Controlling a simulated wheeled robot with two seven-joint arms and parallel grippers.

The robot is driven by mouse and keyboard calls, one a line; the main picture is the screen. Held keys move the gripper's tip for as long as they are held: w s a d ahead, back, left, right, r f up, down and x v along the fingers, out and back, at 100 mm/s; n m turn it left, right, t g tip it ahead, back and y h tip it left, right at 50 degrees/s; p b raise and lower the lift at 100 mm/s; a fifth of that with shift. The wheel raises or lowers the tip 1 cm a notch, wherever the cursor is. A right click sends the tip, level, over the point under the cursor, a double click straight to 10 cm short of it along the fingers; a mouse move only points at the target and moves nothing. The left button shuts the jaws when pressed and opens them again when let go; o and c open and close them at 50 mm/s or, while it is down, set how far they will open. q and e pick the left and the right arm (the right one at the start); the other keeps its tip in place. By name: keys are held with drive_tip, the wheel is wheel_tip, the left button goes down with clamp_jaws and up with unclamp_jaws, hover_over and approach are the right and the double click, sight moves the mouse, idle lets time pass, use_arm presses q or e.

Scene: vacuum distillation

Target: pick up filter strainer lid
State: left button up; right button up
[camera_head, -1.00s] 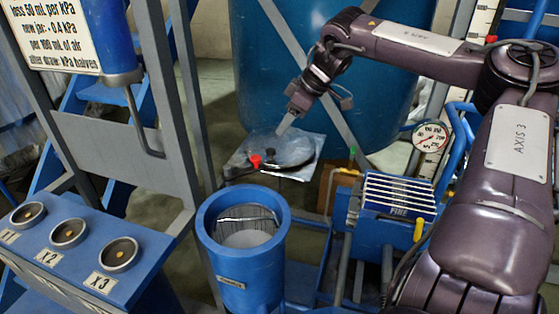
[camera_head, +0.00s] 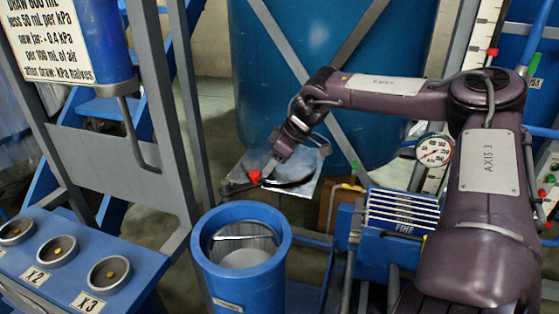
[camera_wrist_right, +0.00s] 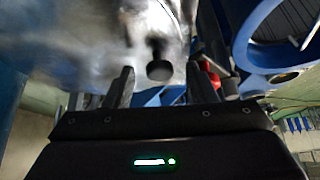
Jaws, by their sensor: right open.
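The filter strainer lid looks like a dark round disc (camera_head: 292,182) on a shiny metal plate (camera_head: 303,190) behind the blue strainer housing (camera_head: 240,262). My right gripper (camera_head: 268,168) is low over the plate and covers the lid's knob in the head view. In the right wrist view a short black knob (camera_wrist_right: 159,68) shows between the two fingers of the open right gripper (camera_wrist_right: 160,76). The fingers stand apart on either side of it in the picture; contact cannot be seen. My left gripper is out of view.
A red knob (camera_head: 254,176) is close to the gripper's left. The strainer housing is open on top, with a wire piece inside. A blue box labelled FINE (camera_head: 402,213) and a pressure gauge (camera_head: 434,150) are at right. A panel with dials (camera_head: 52,250) is at left.

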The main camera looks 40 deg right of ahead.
drive_tip(key=shift+c, duration=0.2)
clamp_jaws()
drive_tip(key=shift+w, duration=0.1)
